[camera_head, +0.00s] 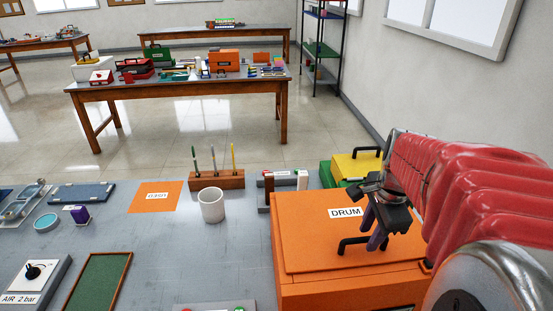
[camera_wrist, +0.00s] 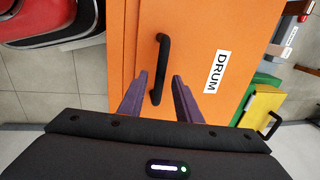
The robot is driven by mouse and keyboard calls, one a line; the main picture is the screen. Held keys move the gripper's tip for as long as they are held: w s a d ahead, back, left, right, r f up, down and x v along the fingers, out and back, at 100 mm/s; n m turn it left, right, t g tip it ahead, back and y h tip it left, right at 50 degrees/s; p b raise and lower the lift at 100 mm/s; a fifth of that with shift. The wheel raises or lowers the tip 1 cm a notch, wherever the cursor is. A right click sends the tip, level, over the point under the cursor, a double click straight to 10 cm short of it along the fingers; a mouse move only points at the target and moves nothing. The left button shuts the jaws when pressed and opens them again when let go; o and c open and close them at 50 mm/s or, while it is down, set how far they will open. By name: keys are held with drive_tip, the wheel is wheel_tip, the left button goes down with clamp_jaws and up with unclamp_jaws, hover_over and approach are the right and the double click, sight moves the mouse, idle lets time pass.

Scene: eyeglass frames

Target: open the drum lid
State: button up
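The drum (camera_head: 345,290) is an orange box at the right front of the grey table in the head view. Its lid (camera_head: 308,234) looks closed and carries a white DRUM label and a black bar handle (camera_head: 353,246). In the wrist view the handle (camera_wrist: 160,70) runs lengthwise on the orange lid (camera_wrist: 195,30). My gripper (camera_wrist: 155,82) has its two purple fingers apart, one on each side of the handle's near end. I see gaps between the fingers and the handle. In the head view my gripper (camera_head: 373,238) points down over the lid beside the handle.
A yellow case (camera_head: 355,165) and a green case stand behind the drum. A white cup (camera_head: 212,205), a wooden pen block (camera_head: 216,180) and an orange sheet (camera_head: 155,197) lie to the left. The table's middle, left of the drum, is mostly clear.

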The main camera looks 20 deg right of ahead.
drive_tip(key=shift+c, duration=0.3)
clamp_jaws()
idle(0.4)
